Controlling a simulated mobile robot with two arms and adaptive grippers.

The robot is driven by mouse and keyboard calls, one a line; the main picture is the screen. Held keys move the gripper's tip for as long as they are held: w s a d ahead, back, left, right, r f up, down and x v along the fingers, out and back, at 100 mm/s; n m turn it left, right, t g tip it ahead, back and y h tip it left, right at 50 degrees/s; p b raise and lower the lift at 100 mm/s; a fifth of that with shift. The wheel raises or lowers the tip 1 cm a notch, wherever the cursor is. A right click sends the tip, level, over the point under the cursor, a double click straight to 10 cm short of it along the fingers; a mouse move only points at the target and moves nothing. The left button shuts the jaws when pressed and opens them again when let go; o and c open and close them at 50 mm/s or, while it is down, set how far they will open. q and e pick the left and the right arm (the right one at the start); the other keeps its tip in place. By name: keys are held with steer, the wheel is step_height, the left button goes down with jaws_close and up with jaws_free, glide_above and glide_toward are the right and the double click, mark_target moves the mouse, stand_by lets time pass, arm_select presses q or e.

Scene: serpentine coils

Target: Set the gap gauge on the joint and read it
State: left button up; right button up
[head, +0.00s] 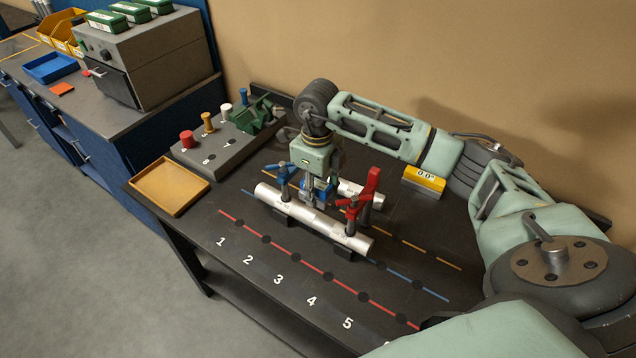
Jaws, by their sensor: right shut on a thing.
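My right gripper (317,177) is over the silver pipe (318,221) in the middle of the bench, pointing down. It is shut on a small blue piece (319,190), mostly hidden by the gripper; I cannot tell for sure that this is the gap gauge. The pipe lies on dark supports, with a blue clamp (284,175) near its left end and a red clamp (352,208) near its right end. The joint is not clear from here, and I cannot tell whether the blue piece touches the pipe. My left gripper is not in view.
Another silver pipe (362,193) lies behind, with a taller red clamp (372,181). A yellow block reading 0.0 (424,180) stands at the back right. A grey rack (224,147) with coloured knobs and an orange tray (169,187) are left. The numbered front strip is mostly clear.

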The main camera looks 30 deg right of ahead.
mark_target(318, 215)
steer(key=shift+d+f, duration=0.1)
steer(key=shift+f, duration=0.05)
steer(key=shift+f+b, duration=0.4)
steer(key=shift+f, duration=0.1)
steer(key=shift+f+b, duration=1)
steer(key=shift+f, duration=0.8)
steer(key=shift+f+b, duration=0.2)
steer(key=shift+b, duration=0.15)
steer(key=shift+f+b, duration=0.75)
steer(key=shift+f, duration=0.2)
steer(key=shift+f+b, duration=0.45)
